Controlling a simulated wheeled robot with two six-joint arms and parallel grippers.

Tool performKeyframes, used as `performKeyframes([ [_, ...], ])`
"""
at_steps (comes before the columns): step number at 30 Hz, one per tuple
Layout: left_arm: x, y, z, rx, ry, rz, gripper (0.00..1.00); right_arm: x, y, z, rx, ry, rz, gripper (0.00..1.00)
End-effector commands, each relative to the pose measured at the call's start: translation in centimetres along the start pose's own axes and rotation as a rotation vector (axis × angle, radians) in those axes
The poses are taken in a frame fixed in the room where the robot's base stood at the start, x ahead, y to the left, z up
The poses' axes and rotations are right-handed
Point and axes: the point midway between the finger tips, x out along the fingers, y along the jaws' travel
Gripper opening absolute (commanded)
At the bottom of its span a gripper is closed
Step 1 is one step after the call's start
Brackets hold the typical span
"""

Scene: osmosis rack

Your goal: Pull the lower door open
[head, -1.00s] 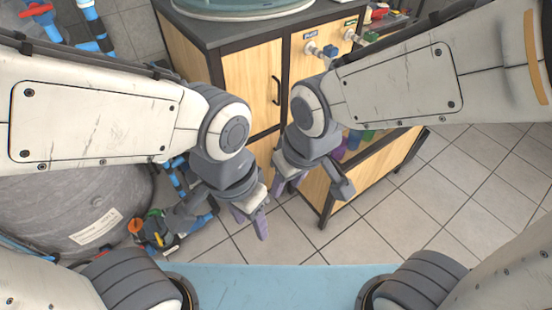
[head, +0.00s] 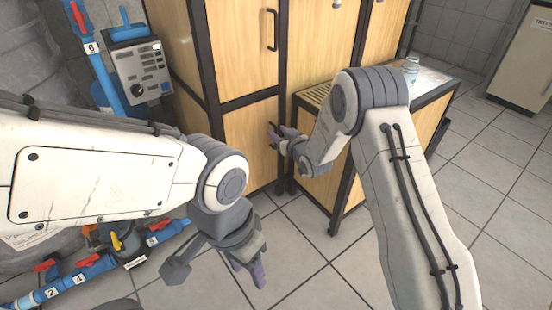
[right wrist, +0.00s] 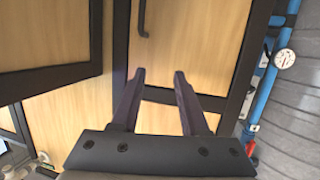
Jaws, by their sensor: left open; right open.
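The lower door (head: 240,143) is a light wood panel in a dark frame, under the upper door (head: 238,50), and looks shut. Its dark bar handle (right wrist: 143,18) shows at the top of the right wrist view, where the scene appears upside down. My right gripper (head: 280,138) is open and empty in front of this door, near its handle side; its fingers (right wrist: 155,98) are apart from the handle. In the head view the gripper largely hides the handle. My left gripper (head: 240,265) is open and empty, low over the floor.
A low wooden cabinet (head: 380,140) with a white bottle (head: 411,68) on top juts out right of the door. Blue pipes with red valves (head: 85,272) and a grey control box (head: 142,75) are at left. The tiled floor (head: 310,255) in front is clear.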

Motion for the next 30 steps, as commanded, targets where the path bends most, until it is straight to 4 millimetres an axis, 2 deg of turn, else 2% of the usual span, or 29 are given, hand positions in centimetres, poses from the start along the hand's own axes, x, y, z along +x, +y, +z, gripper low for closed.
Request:
performKeyframes([
  [1,3.5,-0.2,0.2,0.000,0.000,0.000,0.50,1.4,0.9,4.3,0.006,0.042,0.003,0.45],
  [3,5.2,-0.4,0.3,0.000,0.000,0.000,0.50,2.2,1.9,6.6,0.011,0.103,0.002,0.45],
  [6,7.0,-0.5,0.4,0.000,0.000,0.000,0.50,2.8,2.8,9.0,0.016,0.173,-0.001,0.45],
  [9,8.0,-0.6,0.4,0.000,0.000,0.000,0.50,3.0,3.5,10.3,0.021,0.219,-0.001,0.45],
  [16,9.0,-0.7,0.5,0.000,0.001,0.000,0.50,4.2,3.7,10.6,0.021,0.252,-0.005,0.45],
  [24,11.7,-0.8,0.6,0.000,0.001,0.000,0.50,9.1,3.6,9.6,0.021,0.251,-0.005,0.45],
  [30,13.1,-0.9,0.7,0.000,0.000,0.000,0.50,11.8,3.6,8.8,0.022,0.249,-0.005,0.45],
])
